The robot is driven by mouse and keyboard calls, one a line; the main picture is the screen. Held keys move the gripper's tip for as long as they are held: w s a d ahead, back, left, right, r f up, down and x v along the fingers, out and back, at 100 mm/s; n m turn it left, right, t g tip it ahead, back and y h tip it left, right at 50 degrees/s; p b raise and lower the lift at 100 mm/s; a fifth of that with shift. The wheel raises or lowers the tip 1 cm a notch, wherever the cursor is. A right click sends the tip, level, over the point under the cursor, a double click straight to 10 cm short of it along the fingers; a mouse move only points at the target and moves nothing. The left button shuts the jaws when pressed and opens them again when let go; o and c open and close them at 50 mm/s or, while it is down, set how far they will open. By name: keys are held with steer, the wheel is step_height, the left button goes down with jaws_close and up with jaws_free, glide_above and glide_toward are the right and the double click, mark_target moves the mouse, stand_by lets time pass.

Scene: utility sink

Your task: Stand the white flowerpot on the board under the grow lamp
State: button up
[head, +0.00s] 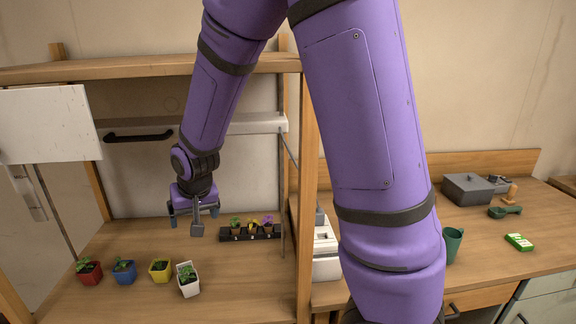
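The white flowerpot (189,288) holds a small green plant. It stands at the front of the wooden board (225,290) inside the shelf frame, at the right end of a row of pots, and looks slightly turned or tilted. My gripper (194,222) points down above the board, behind the white pot and apart from it. Its fingers look spread, with nothing visible between them. A pale bar (235,124) spans the frame above the board; I cannot tell whether it is the grow lamp.
Red (90,275), blue (125,274) and yellow (160,272) pots stand left of the white one. A black tray of plants (250,233) lies behind right. A wooden post (306,210) divides the board from the right counter, which holds a green cup (453,245) and grey box (468,189).

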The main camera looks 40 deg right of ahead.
steer(key=s+d+r+n, duration=0.1)
steer(key=s+d+r, duration=0.3)
steer(key=s+r, duration=0.8)
steer(key=s+d+r, duration=0.1)
steer(key=s+r, duration=0.2)
steer(key=s, duration=0.4)
steer(key=s+d+r+n+t, duration=0.1)
steer(key=s+r, duration=0.3)
steer(key=s, duration=0.3)
steer(key=shift+s+d+r, duration=0.15)
steer(key=shift+r, duration=0.15)
